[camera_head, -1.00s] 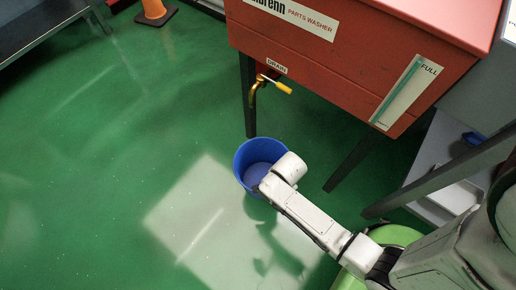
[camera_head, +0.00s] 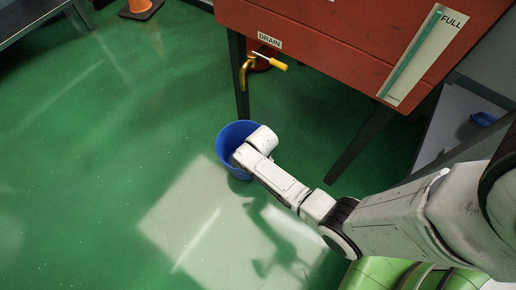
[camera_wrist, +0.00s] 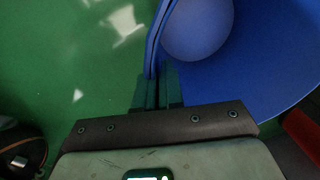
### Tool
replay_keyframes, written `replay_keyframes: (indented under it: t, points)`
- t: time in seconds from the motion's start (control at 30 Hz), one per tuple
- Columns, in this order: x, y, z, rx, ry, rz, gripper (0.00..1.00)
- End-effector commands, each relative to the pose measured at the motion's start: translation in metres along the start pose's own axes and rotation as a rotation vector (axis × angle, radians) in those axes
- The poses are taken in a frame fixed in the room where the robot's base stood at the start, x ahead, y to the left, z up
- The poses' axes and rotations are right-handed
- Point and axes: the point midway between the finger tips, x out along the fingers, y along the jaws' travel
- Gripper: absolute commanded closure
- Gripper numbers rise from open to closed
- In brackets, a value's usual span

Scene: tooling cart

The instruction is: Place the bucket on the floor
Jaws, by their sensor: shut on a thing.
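The blue bucket (camera_head: 231,135) is at the middle of the head view, in front of the red parts washer's legs. My arm's white wrist covers its right side. In the wrist view the bucket (camera_wrist: 285,75) fills the upper right, its open inside and round bottom showing. My gripper (camera_wrist: 157,82) is shut on the bucket's rim, with the thin wall between its fingers. The fingers are hidden in the head view. The green floor (camera_head: 85,180) lies below and around the bucket. I cannot tell whether the bucket's bottom touches it.
The red parts washer (camera_head: 330,55) stands behind, with a brass drain tap with a yellow handle (camera_head: 268,62) above and beyond the bucket. Its dark legs (camera_head: 352,147) reach the floor. An orange cone (camera_head: 139,8) is far left. The floor at left is clear.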

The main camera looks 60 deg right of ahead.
Motion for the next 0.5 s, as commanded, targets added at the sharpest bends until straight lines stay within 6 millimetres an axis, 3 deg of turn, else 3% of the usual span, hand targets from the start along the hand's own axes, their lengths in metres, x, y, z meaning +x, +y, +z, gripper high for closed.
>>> replay_keyframes:
  t: [0.07,0.4,0.43,0.5]
  points:
    - [0.0087,-0.0009,-0.0001,0.0,0.0,-0.004,1.0]
    - [0.0102,-0.0002,0.0,0.0,0.0,-0.004,1.0]
    - [0.0095,0.0004,-0.0001,0.0,0.0,-0.002,0.9]
    - [0.0093,0.0005,0.0,0.0,0.0,-0.002,0.83]
